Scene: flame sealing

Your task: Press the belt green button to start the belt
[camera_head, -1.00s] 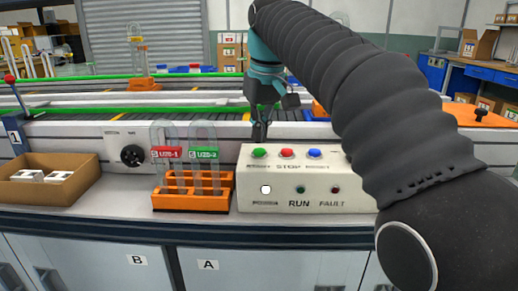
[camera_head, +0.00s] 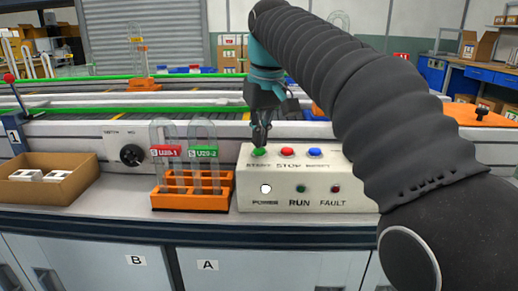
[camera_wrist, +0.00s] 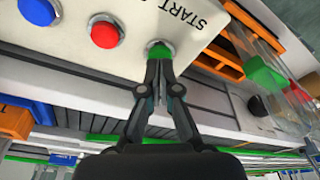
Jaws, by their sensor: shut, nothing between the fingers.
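The green START button (camera_head: 259,152) is at the left of the button row on the white control box (camera_head: 262,172). It also shows in the wrist view (camera_wrist: 160,51), partly hidden by my fingertips. My gripper (camera_head: 260,144) is shut and empty, pointing down, with its tips at the green button. In the wrist view the closed fingertips (camera_wrist: 160,55) overlap the button. I cannot tell whether they touch it or how far it is pressed. The red STOP button (camera_head: 287,152) and the blue button (camera_head: 314,152) are to its right and clear of my gripper.
An orange rack (camera_head: 192,202) with tubes tagged red and green stands just left of the box. A black knob (camera_head: 131,155) is on the panel further left. A cardboard tray (camera_head: 48,180) sits at the far left. The conveyor (camera_head: 205,121) runs behind.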

